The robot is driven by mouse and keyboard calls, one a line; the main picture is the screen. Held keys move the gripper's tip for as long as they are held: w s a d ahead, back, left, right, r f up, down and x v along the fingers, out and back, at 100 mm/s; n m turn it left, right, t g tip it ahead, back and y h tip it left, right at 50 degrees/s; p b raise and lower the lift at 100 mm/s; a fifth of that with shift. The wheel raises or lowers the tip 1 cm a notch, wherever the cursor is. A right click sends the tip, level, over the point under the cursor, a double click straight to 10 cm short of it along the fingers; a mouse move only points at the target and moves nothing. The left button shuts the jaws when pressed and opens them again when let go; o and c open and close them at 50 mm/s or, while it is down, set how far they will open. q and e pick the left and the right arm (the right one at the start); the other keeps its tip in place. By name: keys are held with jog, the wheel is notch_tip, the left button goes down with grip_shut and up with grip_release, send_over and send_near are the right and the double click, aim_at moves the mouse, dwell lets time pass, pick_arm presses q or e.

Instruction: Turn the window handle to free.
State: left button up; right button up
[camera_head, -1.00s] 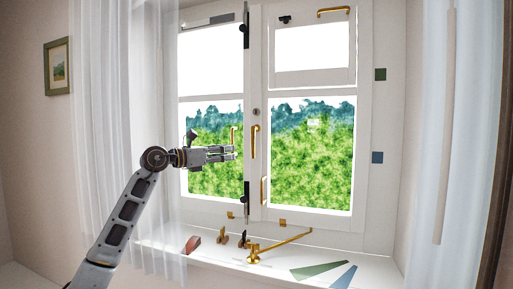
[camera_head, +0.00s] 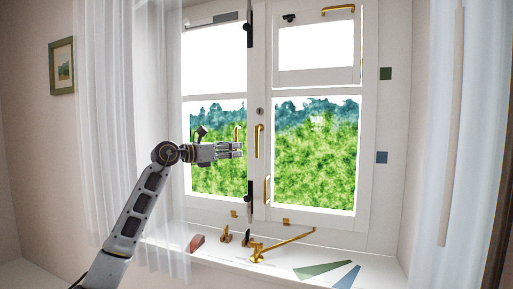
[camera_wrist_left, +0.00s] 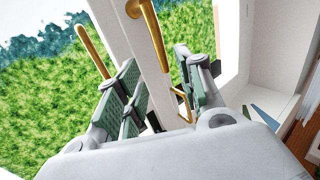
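The white window has an upright brass handle (camera_head: 258,141) on its middle post, below a small dark keyhole-like spot. In the left wrist view the handle (camera_wrist_left: 151,30) lies ahead of the fingers, near the line of the gap between them. My left gripper (camera_head: 241,150) is just left of the handle at about its height, pointing right, apart from it. In the left wrist view the gripper (camera_wrist_left: 157,58) has its green-padded fingers spread, with nothing between them gripped. My right gripper is not in view.
Other brass handles sit on the left sash (camera_head: 237,135), low on the right sash (camera_head: 267,190) and at the top right (camera_head: 338,9). The sill (camera_head: 215,259) carries a brass stay (camera_head: 285,244), small brass pieces and a red wedge (camera_head: 196,243). A sheer curtain (camera_head: 110,120) hangs by my left arm.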

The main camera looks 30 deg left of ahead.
aim_at(257, 147)
pick_arm(q)
jog(key=p+x, duration=0.2)
jog(key=x, duration=0.9)
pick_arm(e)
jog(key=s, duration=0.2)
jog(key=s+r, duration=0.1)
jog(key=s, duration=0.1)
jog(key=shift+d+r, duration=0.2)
pick_arm(q)
jog(key=shift+c, duration=0.4)
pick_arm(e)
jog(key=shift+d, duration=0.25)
pick_arm(q)
grip_shut()
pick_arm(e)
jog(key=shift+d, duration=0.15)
